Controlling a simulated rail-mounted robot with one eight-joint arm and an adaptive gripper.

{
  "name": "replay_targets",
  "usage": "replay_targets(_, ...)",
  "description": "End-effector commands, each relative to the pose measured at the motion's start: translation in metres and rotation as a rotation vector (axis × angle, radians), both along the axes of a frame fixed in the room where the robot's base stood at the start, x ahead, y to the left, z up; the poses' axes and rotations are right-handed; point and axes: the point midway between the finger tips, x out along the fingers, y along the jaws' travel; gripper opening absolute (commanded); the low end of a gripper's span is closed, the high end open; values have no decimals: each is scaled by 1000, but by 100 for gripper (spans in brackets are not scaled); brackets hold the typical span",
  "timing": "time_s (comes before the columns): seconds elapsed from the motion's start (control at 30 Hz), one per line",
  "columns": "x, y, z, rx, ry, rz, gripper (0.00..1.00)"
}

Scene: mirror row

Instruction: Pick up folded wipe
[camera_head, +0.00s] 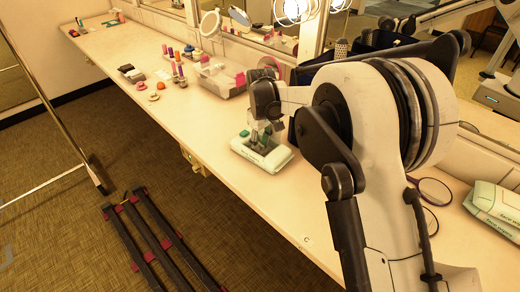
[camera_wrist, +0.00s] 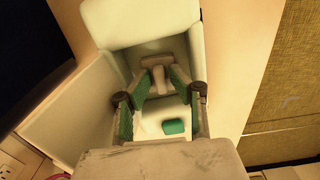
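A white wipe box with green trim (camera_head: 272,164) sits on the counter below my gripper (camera_head: 262,137). In the wrist view, the open box (camera_wrist: 140,22) has pale walls around a recess. A small pale beige piece (camera_wrist: 157,66), which looks like the folded wipe, shows in the recess with a narrow part pointing down toward the fingers. My gripper (camera_wrist: 160,82) is inside the box opening, its two green-padded fingers spread on either side of the narrow part. Gaps show beside it, and I see no clear contact. A green block (camera_wrist: 173,127) shows lower between the fingers.
A clear bin (camera_head: 222,78) and small bottles (camera_head: 174,66) stand farther left along the counter. A round mirror (camera_head: 210,24) stands near the wall. Soft wipe packs (camera_head: 493,207) and a hand mirror (camera_head: 434,191) lie at the right. The front counter stretch is clear.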

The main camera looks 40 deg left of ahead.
Motion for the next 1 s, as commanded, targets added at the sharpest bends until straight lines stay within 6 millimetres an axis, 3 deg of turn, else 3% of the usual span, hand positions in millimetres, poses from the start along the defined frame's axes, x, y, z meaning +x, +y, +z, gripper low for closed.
replay_targets(0.07, 0, 0, 0, 0, 0, 0, 20)
replay_targets(0.23, 0, 0, 0, 0, 0, 0, 0)
replay_targets(0.67, 0, 0, 6, 0, 0, 0, 0)
replay_targets(0.93, 0, 0, 41, 0, 0, 0, 0)
replay_targets(1.0, -13, 3, 49, 0, 0, 3, 0)
